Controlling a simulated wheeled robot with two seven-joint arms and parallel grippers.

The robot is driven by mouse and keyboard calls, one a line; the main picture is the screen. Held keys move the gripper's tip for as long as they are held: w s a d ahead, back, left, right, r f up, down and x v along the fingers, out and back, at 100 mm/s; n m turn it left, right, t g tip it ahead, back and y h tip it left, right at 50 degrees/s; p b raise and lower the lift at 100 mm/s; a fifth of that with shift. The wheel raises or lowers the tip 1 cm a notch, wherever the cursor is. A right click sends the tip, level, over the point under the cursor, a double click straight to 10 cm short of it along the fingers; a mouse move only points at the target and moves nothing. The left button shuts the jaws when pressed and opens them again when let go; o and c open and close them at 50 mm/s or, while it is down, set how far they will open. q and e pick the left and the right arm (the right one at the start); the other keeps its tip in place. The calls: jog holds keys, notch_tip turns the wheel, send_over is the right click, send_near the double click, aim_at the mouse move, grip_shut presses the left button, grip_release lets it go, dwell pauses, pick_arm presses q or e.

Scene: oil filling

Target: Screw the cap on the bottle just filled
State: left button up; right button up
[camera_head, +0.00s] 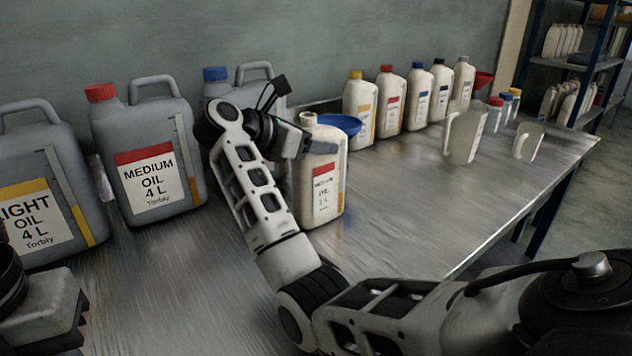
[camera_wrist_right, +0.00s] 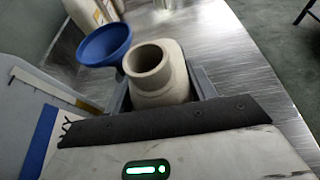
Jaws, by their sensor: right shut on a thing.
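A cream bottle (camera_head: 325,185) with a red-topped label stands on the metal table. Its neck is open, with no cap on it, as the right wrist view of the bottle (camera_wrist_right: 152,72) shows. My right gripper (camera_head: 305,145) is at the bottle's upper part. In the wrist view its fingers (camera_wrist_right: 165,95) lie on both sides of the bottle, shut on it. Part of my left arm's end (camera_head: 45,315) shows at the lower left. Its fingertips cannot be made out. No loose cap is clearly visible.
A blue funnel (camera_head: 342,124) is just behind the bottle. Large grey oil cans, including the medium oil one (camera_head: 148,155), line the left. Capped bottles (camera_head: 390,105), translucent jugs (camera_head: 465,135) and small red-, blue- and yellow-topped items (camera_head: 495,103) stand farther right. The front table is clear.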

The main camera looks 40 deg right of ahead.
aim_at(302, 121)
jog(key=shift+r, duration=0.15)
jog(key=shift+a+r, duration=0.1)
jog(key=shift+r, duration=1.5)
jog(key=s+a+r+b, duration=0.1)
jog(key=s+a+r, duration=0.8)
jog(key=s, duration=0.1)
jog(key=shift+s+r, duration=0.2)
jog(key=shift+r, duration=0.1)
jog(key=shift+a, duration=0.1)
jog(key=shift+s, duration=0.15)
